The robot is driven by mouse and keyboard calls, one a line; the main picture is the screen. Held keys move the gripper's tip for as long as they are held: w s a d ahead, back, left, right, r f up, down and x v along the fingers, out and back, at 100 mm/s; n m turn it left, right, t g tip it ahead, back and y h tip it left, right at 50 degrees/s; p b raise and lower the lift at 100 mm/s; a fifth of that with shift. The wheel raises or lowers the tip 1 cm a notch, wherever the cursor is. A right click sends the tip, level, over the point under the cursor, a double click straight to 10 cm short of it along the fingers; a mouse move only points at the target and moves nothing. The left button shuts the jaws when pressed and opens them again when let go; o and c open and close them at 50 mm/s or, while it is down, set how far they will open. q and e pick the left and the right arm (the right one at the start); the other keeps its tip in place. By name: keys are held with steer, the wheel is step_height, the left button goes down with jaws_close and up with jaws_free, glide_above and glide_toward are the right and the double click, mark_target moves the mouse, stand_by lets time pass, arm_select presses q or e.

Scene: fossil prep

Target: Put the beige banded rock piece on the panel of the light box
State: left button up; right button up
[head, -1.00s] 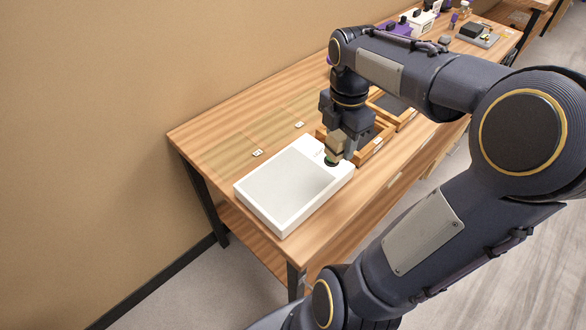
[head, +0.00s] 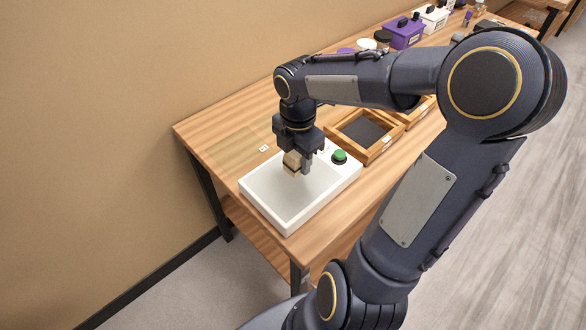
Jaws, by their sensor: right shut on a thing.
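The beige banded rock piece (head: 292,162) is held between the fingers of my right gripper (head: 298,165), which is shut on it. The gripper points down over the far part of the light box (head: 285,224). The light box is white with a raised rim, a pale sunken panel (head: 280,198) and a green button (head: 339,156) at its right end. The rock appears to be above the panel; whether it touches is hard to tell. My left gripper is not in view.
Wooden trays with dark floors (head: 364,133) stand right of the light box. A small white label (head: 264,149) lies behind it. Purple (head: 403,34) and white (head: 431,18) boxes stand at the far end. The table's left end is clear.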

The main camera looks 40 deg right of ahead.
mark_target(293, 170)
steer(key=shift+w+a+f, duration=0.2)
steer(key=shift+a+f, duration=0.05)
steer(key=shift+f, duration=0.2)
steer(key=shift+w+a+f+b, duration=0.1)
steer(key=shift+f+b, duration=0.2)
steer(key=shift+f, duration=1.3)
steer(key=shift+f, duration=0.2)
steer(key=o, duration=1.2)
